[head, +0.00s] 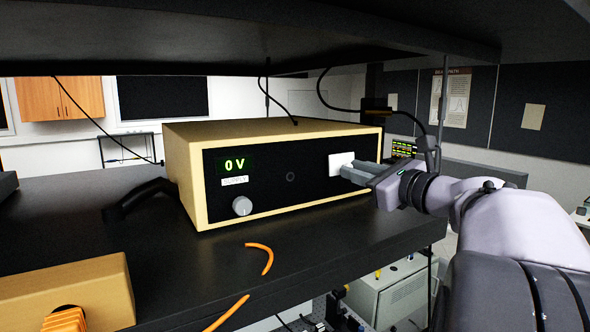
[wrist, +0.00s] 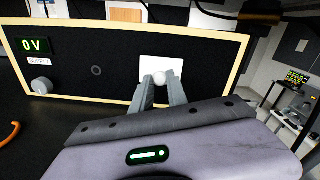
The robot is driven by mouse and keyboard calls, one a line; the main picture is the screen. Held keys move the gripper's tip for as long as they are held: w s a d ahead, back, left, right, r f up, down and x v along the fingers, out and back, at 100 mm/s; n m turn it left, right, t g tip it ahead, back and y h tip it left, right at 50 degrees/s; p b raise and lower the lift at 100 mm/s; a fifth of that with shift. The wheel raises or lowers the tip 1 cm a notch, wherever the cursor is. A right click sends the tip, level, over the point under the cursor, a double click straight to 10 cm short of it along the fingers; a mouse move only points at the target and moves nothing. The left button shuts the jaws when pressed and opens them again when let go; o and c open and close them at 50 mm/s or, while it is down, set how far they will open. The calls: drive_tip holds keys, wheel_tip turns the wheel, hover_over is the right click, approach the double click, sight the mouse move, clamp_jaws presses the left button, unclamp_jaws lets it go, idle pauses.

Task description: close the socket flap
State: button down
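The socket flap (head: 338,161) is a white rectangular plate at the right of the supply's black front panel. It also shows in the wrist view (wrist: 149,66), with a small round white knob (wrist: 159,77) at its lower middle. I cannot tell how far the flap stands off the panel. My gripper (head: 350,170) reaches in from the right, its grey fingertips at the flap's lower right. In the wrist view my gripper (wrist: 160,84) has one finger on each side of the knob, with little gap. Whether the fingers press on the knob is unclear. The fingers hide the plate's lower part.
The cream-cased supply (head: 185,170) stands on a black bench (head: 330,240), its display reading 0 V, with a grey dial (head: 242,206). A dark shelf (head: 200,45) hangs low above. Orange cable pieces (head: 262,258) and a tan box (head: 75,290) lie in front.

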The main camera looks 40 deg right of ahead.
drive_tip(key=shift+w+f+t+b, duration=0.1)
drive_tip(key=shift+f+t+b, duration=0.35)
drive_tip(key=shift+b, duration=1.2)
drive_tip(key=shift+r, duration=0.3)
drive_tip(key=c, duration=1.3)
unclamp_jaws()
drive_tip(key=shift+w, duration=0.1)
drive_tip(key=s+a+f+b, duration=0.1)
drive_tip(key=s+b, duration=0.2)
drive_tip(key=s, duration=1.4)
drive_tip(key=shift+s+a+f+b, duration=0.15)
drive_tip(key=shift+s+a+b, duration=0.1)
drive_tip(key=shift+b, duration=0.1)
